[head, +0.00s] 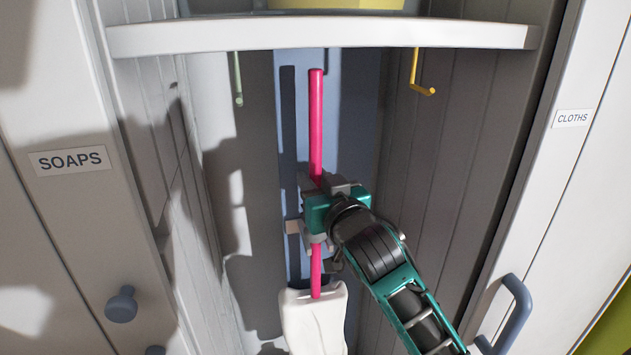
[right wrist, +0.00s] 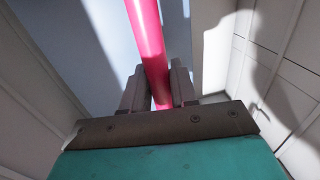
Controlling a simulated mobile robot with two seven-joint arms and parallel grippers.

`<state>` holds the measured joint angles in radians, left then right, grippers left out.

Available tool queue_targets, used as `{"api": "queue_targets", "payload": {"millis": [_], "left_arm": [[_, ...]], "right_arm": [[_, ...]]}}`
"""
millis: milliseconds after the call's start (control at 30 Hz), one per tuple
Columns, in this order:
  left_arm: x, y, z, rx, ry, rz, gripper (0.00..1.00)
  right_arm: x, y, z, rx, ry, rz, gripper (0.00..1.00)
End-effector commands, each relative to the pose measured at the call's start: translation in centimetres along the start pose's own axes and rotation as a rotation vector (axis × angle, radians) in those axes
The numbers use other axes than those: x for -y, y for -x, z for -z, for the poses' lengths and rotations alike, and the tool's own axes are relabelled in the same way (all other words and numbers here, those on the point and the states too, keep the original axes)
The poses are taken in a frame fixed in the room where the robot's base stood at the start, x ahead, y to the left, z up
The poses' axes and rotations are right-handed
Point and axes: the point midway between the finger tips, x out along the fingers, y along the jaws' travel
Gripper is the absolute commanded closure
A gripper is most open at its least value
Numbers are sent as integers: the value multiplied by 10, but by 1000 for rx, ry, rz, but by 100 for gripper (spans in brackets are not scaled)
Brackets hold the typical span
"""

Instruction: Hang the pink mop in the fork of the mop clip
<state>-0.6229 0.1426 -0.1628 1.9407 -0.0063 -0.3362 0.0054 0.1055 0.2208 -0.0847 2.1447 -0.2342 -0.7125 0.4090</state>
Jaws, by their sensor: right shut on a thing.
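The pink mop (head: 316,120) stands nearly upright in the open middle bay of the cabinet, its white head (head: 314,318) at the bottom. My right gripper (head: 316,212) is shut on the handle at about mid-height. In the right wrist view the handle (right wrist: 147,45) runs up between the two grey fingers (right wrist: 159,88). A small beige piece (head: 292,227) shows just left of the gripper, against the back panel; it may be part of the mop clip. The gripper hides the rest there, so I cannot tell whether the handle is in the fork. My left gripper is not in view.
A white shelf (head: 320,36) crosses above the mop. A green hook (head: 237,80) hangs under it at left, a yellow hook (head: 417,80) at right. Closed doors labelled SOAPS (head: 70,162) and CLOTHS (head: 573,119) flank the bay. Side walls are close.

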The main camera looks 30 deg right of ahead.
Motion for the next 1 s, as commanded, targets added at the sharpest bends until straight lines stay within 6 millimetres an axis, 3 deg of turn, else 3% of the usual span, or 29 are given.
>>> {"api": "queue_targets", "payload": {"millis": [233, 267, 300, 567, 733, 1000], "left_arm": [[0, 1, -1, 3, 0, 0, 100], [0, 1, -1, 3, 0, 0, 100], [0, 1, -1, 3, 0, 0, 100], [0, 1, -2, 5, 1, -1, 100], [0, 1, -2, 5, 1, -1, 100], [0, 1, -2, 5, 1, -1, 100]], "right_arm": [[0, 0, 3, -6, -1, 0, 100], [0, 0, 3, -6, -1, 0, 72], [0, 0, 3, -6, -1, 0, 68], [0, 0, 1, -2, 0, 0, 43], [0, 0, 1, -1, 0, 0, 43], [0, 0, -1, 2, 0, 0, 17]]}}
